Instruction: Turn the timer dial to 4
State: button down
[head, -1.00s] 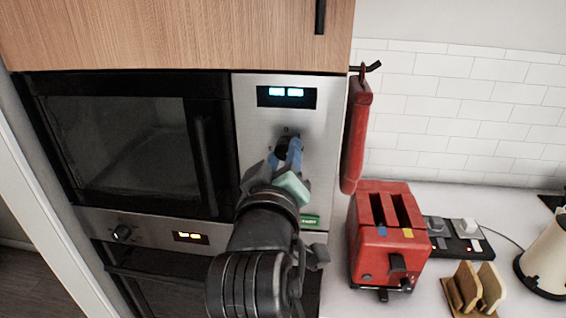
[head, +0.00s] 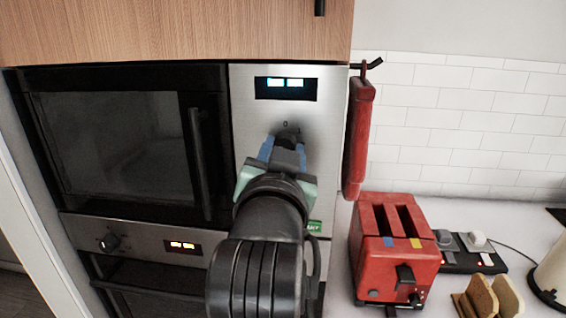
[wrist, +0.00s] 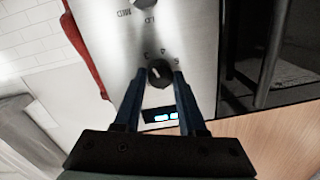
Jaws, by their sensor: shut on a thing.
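The black timer dial (head: 288,134) is on the steel control panel (head: 247,130) of the microwave, below its lit display. My gripper (head: 284,150) reaches up to it from below in the head view, with a blue finger on each side. In the wrist view the panel appears turned over. There the dial (wrist: 160,76) sits between the two blue finger ends of my gripper (wrist: 161,72), which is shut on it. Small marks are printed around the dial, one looking like a 4. In the head view my gripper hides most of the dial's lower part.
The microwave door with its vertical handle (head: 201,160) is left of the panel. A red hanging item (head: 358,135) is close on the right. A red toaster (head: 390,265) stands on the counter. Another knob (wrist: 145,3) shows at the top of the wrist view.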

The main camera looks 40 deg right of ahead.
jog(key=shift+f+m+b, duration=0.15)
jog(key=shift+m+b, duration=2.45)
jog(key=shift+m, duration=1.6)
jog(key=shift+c, duration=2.4)
grip_release()
